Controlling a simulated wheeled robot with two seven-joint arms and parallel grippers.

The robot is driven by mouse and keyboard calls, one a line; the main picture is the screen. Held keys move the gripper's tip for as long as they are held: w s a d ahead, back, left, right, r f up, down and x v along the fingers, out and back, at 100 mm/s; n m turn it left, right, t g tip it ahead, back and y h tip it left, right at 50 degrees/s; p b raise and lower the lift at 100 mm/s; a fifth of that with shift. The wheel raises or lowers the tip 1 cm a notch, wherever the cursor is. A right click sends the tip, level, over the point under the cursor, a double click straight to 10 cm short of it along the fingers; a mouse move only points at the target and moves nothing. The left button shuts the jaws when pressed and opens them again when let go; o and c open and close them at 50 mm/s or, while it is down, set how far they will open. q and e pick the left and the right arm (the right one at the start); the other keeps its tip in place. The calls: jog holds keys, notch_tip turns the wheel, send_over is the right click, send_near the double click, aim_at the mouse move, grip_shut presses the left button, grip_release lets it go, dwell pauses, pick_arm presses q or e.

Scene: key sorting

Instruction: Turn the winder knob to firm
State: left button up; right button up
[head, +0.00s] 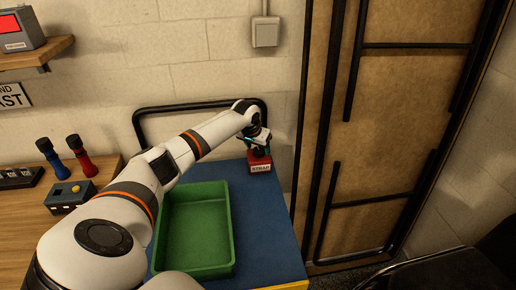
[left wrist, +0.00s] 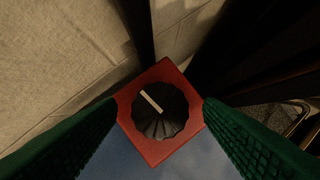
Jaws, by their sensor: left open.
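The winder is a red box (head: 260,167) with a label that seems to read STRAP, at the back right corner of the blue table top in the head view. Its black fluted knob (left wrist: 160,112) shows from above in the left wrist view, on the red top (left wrist: 157,152). A pale pointer line on the knob points to the upper left. No firm marking is readable. My left gripper (head: 257,140) is above the box, its green-padded fingers open on either side of the knob, apart from it. My right gripper is not in view.
A green tray (head: 228,240) stands on the blue surface (head: 263,225) near the box. A black rail (head: 195,105) runs behind it. A blue and a red handled item (head: 82,160) and a yellow-buttoned box (head: 70,196) are on the wooden bench at left.

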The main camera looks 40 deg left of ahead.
pick_arm(q)
jog(key=shift+w+f, duration=0.15)
jog(key=shift+f, duration=0.25)
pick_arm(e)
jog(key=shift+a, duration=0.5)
pick_arm(q)
jog(key=c, duration=1)
jog(key=shift+o, duration=0.2)
jog(key=shift+m+h, duration=0.3)
jog(key=shift+m, duration=0.5)
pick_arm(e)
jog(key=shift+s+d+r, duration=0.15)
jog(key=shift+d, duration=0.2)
pick_arm(q)
jog(key=o, duration=1)
jog(key=shift+c, duration=0.2)
jog(key=v, duration=1.2)
jog(key=shift+p, duration=0.35)
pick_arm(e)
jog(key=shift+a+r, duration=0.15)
